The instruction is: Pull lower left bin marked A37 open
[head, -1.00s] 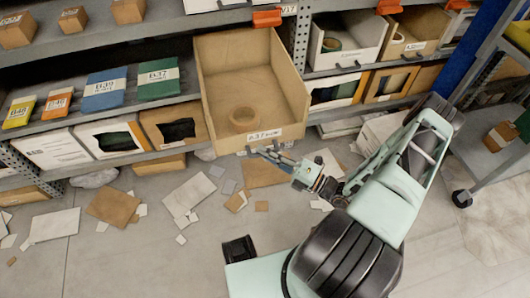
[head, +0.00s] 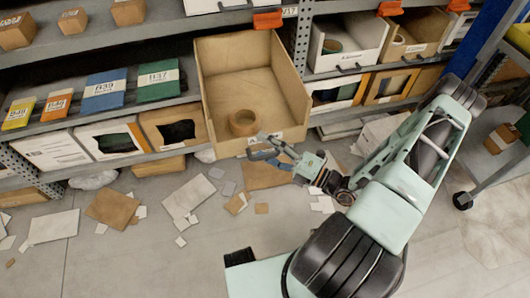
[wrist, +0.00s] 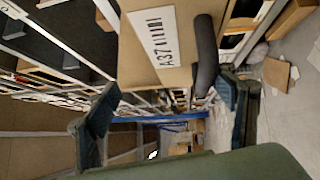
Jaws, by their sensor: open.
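The bin marked A37 (head: 289,95) is a tan open box sticking well out of the lower shelf, its front edge over the floor. A brown ring-shaped roll (head: 243,123) lies inside it near the front. In the wrist view its front face (wrist: 140,72) carries a white A37 label (wrist: 157,38) and a dark bar handle (wrist: 206,55). My gripper (head: 257,146) is open at the bin's front, partly covering the label in the head view. In the wrist view the handle lies near my right finger (wrist: 236,95); I cannot tell whether they touch.
Torn cardboard and paper scraps (head: 188,196) litter the floor. A wheeled cart (head: 495,165) stands at the right. Boxes (head: 102,137) and labelled packs (head: 158,80) fill the shelves to the left, and two bins (head: 352,42) sit on the shelf to the right.

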